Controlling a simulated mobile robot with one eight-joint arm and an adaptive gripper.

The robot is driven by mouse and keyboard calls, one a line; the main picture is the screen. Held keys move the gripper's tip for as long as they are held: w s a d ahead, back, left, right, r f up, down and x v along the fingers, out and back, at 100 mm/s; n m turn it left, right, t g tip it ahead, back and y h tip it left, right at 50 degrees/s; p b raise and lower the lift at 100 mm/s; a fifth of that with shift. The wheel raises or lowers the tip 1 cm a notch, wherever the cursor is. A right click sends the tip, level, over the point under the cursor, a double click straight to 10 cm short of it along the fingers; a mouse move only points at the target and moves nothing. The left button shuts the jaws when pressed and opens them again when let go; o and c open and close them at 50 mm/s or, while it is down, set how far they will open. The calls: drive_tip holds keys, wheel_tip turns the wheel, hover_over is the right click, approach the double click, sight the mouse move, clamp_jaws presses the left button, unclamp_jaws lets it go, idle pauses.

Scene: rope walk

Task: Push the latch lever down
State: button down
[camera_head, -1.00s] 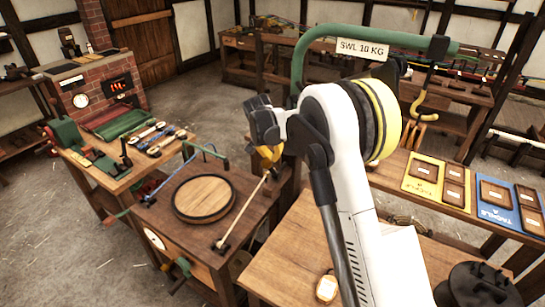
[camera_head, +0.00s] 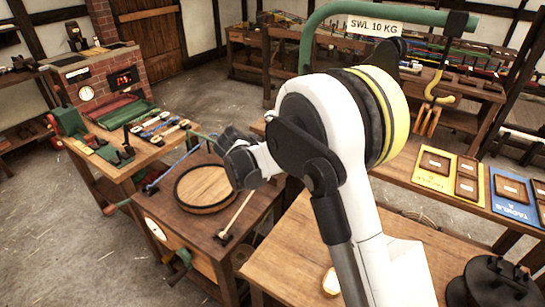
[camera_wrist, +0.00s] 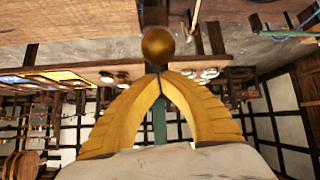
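A thin pale rod (camera_head: 237,215), which looks like the latch lever, rises at a slant from a dark bracket on the wooden bench, right of a round wooden disc (camera_head: 204,189). Its upper end is hidden behind my arm in the head view. My gripper's yellow fingers (camera_wrist: 160,74) arch together in the wrist view, their tips meeting with nothing visible between them. A brass ball (camera_wrist: 158,46) shows just past the tips; I cannot tell whether they touch. In the head view my wrist covers the fingers.
A green crane arm (camera_head: 330,12) with a load sign stands behind my arm. A yellow hook (camera_head: 439,95) hangs at right. A bench with yellow and blue boards (camera_head: 448,172) is at right. A tool bench (camera_head: 140,155) stands at left.

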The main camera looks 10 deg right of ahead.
drive_tip(key=shift+s+a+f+b, duration=0.35)
drive_tip(key=shift+f, duration=0.1)
idle(0.3)
drive_tip(key=w+d+r, duration=0.1)
drive_tip(key=w+d+r+p, duration=0.1)
drive_tip(key=shift+w+d+r, duration=0.1)
drive_tip(key=shift+w+r, duration=0.15)
drive_tip(key=shift+w, duration=0.05)
drive_tip(key=v, duration=0.2)
drive_tip(key=p+v, duration=0.1)
drive_tip(key=v, duration=0.4)
drive_tip(key=shift+s+a+p, duration=0.3)
drive_tip(key=shift+a+p, duration=0.1)
drive_tip(key=shift+a, duration=0.05)
drive_tip(key=shift+v, duration=1.05)
drive_tip(key=shift+a+f, duration=0.1)
drive_tip(key=shift+f, duration=0.1)
